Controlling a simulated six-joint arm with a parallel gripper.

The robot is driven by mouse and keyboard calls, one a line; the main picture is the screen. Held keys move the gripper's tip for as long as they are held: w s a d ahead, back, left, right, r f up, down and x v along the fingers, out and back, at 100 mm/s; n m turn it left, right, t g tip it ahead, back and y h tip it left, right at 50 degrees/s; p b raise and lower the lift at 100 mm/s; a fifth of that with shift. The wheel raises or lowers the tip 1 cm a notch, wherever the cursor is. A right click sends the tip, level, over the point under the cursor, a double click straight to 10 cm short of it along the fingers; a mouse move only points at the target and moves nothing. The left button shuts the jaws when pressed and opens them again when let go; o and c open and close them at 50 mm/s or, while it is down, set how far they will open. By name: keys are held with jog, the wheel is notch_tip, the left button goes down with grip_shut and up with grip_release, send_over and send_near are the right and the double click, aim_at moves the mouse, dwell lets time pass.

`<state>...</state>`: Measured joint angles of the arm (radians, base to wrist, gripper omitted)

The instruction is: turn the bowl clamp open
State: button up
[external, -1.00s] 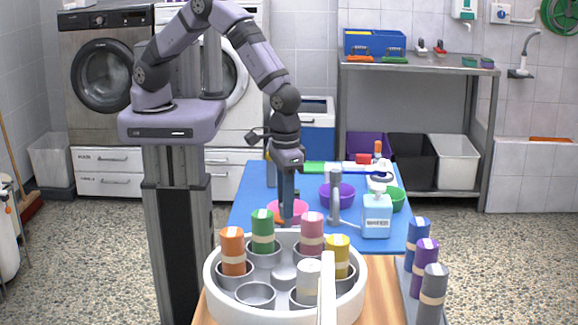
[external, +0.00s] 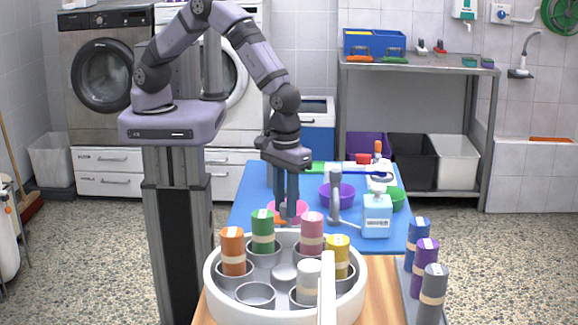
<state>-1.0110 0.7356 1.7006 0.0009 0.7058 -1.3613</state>
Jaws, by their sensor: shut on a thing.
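My gripper (external: 285,218) points straight down at the near left part of the blue mat, beside the pink bowl (external: 301,208). Its two fingers show side by side, shut on the bowl clamp. Only a small orange part (external: 277,218) shows at the fingertips, and I take it for the clamp. The fingers and the rolled towels in front hide most of it, so its angle cannot be told. The pink bowl is partly behind the fingers.
A round white tray (external: 222,298) with several rolled towels stands in front. More rolls (external: 425,265) stand at right.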

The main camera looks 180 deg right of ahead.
jog(key=shift+a, duration=0.1)
jog(key=o, duration=1)
jog(key=shift+o, duration=0.2)
jog(key=shift+r, duration=0.15)
jog(key=shift+r+b, duration=1)
jog(key=shift+r, duration=2.6)
